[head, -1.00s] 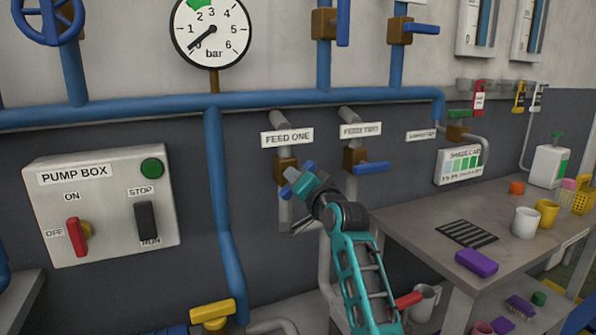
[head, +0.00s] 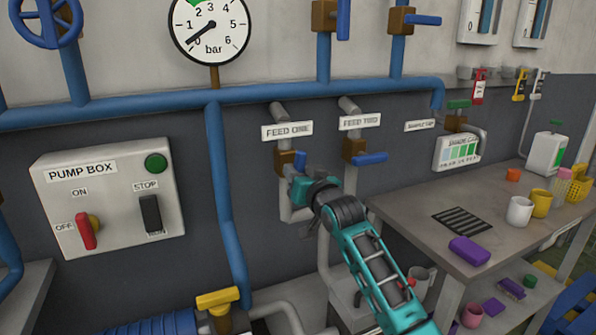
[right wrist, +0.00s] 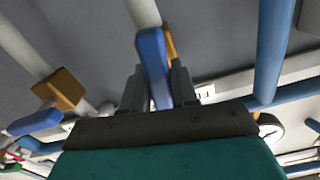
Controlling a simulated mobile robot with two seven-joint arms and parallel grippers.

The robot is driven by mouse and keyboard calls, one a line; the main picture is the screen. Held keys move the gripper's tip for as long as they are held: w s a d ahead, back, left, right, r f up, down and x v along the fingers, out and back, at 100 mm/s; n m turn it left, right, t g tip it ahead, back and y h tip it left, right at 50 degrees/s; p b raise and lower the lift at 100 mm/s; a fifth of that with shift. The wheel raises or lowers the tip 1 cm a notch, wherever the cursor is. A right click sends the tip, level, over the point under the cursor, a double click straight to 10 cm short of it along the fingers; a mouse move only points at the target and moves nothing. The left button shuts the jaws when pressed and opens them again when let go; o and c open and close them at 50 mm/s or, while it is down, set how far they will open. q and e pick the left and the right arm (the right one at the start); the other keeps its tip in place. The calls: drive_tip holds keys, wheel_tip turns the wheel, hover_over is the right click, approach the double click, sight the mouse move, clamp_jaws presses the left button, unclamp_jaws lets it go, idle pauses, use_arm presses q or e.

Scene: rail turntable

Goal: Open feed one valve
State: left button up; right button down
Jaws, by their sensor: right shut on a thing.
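The feed one valve is a brown body (head: 285,158) on a grey pipe, under the FEED ONE label (head: 287,131). Its blue handle (head: 300,161) shows just above my right gripper (head: 298,182) and is mostly hidden by it in the head view. In the right wrist view the blue handle (right wrist: 152,58) stands between the two grey fingers (right wrist: 157,88), and the gripper is shut on it. The handle's exact angle is hard to tell in the head view. My left gripper is not in view.
The feed two valve, with its blue handle (head: 370,158) pointing right, is close to the right. A pump box (head: 108,195) and blue pipe (head: 226,215) are on the left. A bench (head: 405,212) with cups stands right. The gauge (head: 210,28) needle sits near zero.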

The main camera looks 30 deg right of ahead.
idle(0.4)
drive_tip(key=c, duration=1)
unclamp_jaws()
drive_tip(key=shift+o, duration=0.2)
drive_tip(key=s, duration=1.3)
drive_tip(key=shift+a, duration=0.4)
drive_tip(key=shift+f, duration=0.1)
